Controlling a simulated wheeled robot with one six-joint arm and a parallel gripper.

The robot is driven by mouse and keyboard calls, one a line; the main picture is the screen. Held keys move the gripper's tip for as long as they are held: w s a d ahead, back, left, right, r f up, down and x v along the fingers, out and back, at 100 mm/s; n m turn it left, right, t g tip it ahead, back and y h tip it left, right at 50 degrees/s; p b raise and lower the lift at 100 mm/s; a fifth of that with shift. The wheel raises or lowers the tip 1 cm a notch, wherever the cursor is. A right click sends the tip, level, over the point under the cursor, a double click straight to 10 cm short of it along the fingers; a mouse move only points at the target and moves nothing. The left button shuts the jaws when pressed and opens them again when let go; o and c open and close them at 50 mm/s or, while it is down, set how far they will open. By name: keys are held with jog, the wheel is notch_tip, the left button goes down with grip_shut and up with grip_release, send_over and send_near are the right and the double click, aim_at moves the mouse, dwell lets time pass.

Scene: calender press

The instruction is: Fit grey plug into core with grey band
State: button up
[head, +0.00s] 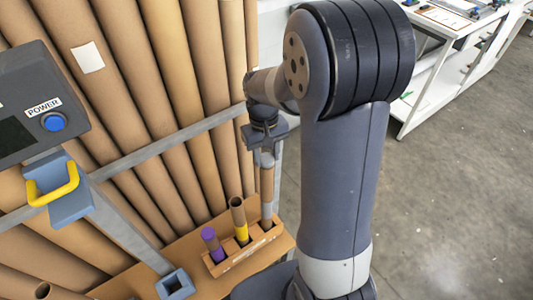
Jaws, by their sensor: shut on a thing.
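My gripper (266,149) points down and is shut on the grey plug (267,160), of which only a small light-grey part shows below the jaws. The plug is in line with the top of a brown cardboard core (267,182), the rightmost of three in a wooden rack. This core stands upright and has a grey band (267,212) low down. The plug's lower end meets the core's top in the picture; I cannot tell whether it is inside or just above.
The wooden rack (246,258) also holds a yellow-banded core (238,215) with an open top and a purple-banded core (213,244) with a purple top. Tall cardboard tubes (150,110) lean behind a grey rail (170,143). A control box (35,105) stands at left.

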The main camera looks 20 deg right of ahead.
jog(key=shift+f, duration=0.25)
jog(key=o, duration=1)
jog(key=shift+r, duration=0.1)
notch_tip(320, 180, up, 10)
jog(key=w+b, duration=0.1)
jog(key=shift+w+r, duration=0.15)
jog(key=shift+r, duration=0.1)
jog(key=shift+a+f, duration=0.1)
jog(key=shift+f, duration=0.05)
